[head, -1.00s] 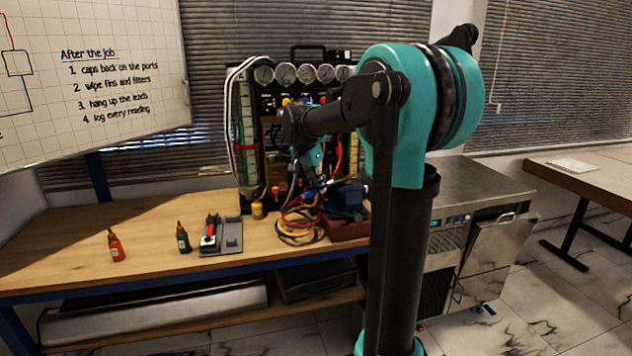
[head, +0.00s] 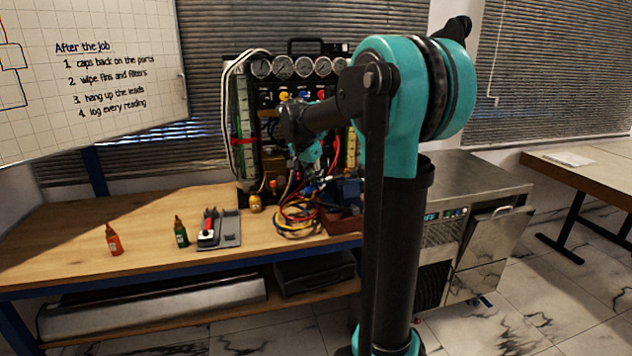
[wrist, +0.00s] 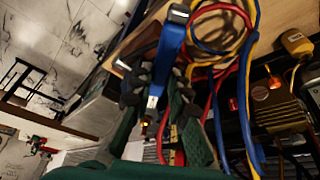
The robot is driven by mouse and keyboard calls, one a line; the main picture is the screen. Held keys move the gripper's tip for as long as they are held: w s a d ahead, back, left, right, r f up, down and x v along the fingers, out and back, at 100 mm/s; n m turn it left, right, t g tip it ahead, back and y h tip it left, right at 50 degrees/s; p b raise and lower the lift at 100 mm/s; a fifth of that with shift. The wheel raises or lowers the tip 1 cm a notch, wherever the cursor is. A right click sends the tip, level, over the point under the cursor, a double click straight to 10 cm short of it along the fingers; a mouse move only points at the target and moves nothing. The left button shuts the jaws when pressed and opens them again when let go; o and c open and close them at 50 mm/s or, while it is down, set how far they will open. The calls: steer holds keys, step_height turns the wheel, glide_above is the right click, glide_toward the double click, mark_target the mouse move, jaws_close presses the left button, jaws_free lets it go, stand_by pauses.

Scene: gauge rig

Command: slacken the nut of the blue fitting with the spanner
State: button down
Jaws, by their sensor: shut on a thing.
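My gripper (wrist: 158,82) is shut in the wrist view, its dark green fingers either side of a long blue-handled tool, seemingly the spanner (wrist: 171,48). In the head view my gripper (head: 306,152) is in front of the gauge rig (head: 283,67), partly hidden by my own arm. I cannot pick out the blue fitting or its nut, nor tell whether the spanner touches it.
Red, yellow and blue hoses (head: 297,215) hang in loops below the rig, close to my gripper. A red-brown tray (head: 340,224) stands beside them. A yellow bottle (head: 255,203), a grey holder (head: 231,228), a green bottle (head: 181,233) and a red bottle (head: 113,240) stand on the bench.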

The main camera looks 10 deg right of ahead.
mark_target(326, 179)
steer(key=shift+w+d, duration=0.7)
steer(key=shift+d, duration=0.2)
steer(key=shift+w+d, duration=0.6)
steer(key=shift+d, duration=0.25)
stand_by(1.1)
steer(key=c, duration=2.1)
jaws_free()
jaws_close()
steer(key=shift+s+d+n+t+y, duration=0.3)
steer(key=shift+s+d+n+t, duration=0.1)
steer(key=shift+s+d+n, duration=0.8)
steer(key=shift+n, duration=0.3)
